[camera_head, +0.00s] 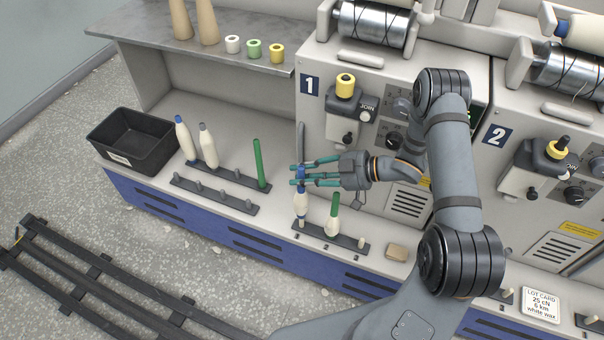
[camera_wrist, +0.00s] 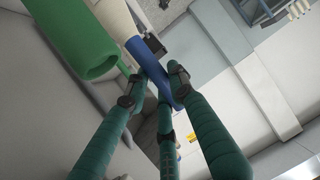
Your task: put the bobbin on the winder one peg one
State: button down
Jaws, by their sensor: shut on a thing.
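My gripper (camera_head: 297,175) is shut on the blue tube top of a bobbin with white yarn (camera_head: 301,203), below the winder one panel. The bobbin hangs upright under my fingers at the left end of the dark peg rail (camera_head: 327,240). Its lower end is at a peg there; I cannot tell whether it is seated on it. In the wrist view the blue tube (camera_wrist: 150,68) is between my fingertips (camera_wrist: 160,82). On the same rail, right of it, stands a green-tube bobbin with white yarn (camera_head: 333,215), its green tube (camera_wrist: 80,45) close in the wrist view. A bare peg (camera_head: 361,242) is at the right end.
Left are two peg rails; the back one bears a blue-tipped bobbin (camera_head: 184,138), a grey-tipped bobbin (camera_head: 208,146) and a green tube (camera_head: 258,163). The front one (camera_head: 213,194) has bare pegs. A black bin (camera_head: 134,141) stands far left. A tan block (camera_head: 397,252) lies right.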

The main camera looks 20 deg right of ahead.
aim_at(302, 187)
jog(key=shift+f+b, duration=2.1)
jog(key=shift+f, duration=0.4)
jog(key=shift+d+r+p, duration=0.1)
jog(key=shift+d+p, duration=0.05)
jog(key=shift+p, duration=0.2)
jog(key=shift+f+b, duration=0.3)
jog(key=shift+f, duration=0.1)
jog(key=shift+r, duration=0.1)
jog(key=shift+r+p, duration=0.75)
jog(key=shift+p, duration=0.1)
jog(key=shift+f+b, duration=0.5)
jog(key=shift+f, duration=0.35)
jog(key=shift+r, duration=0.2)
dwell(0.3)
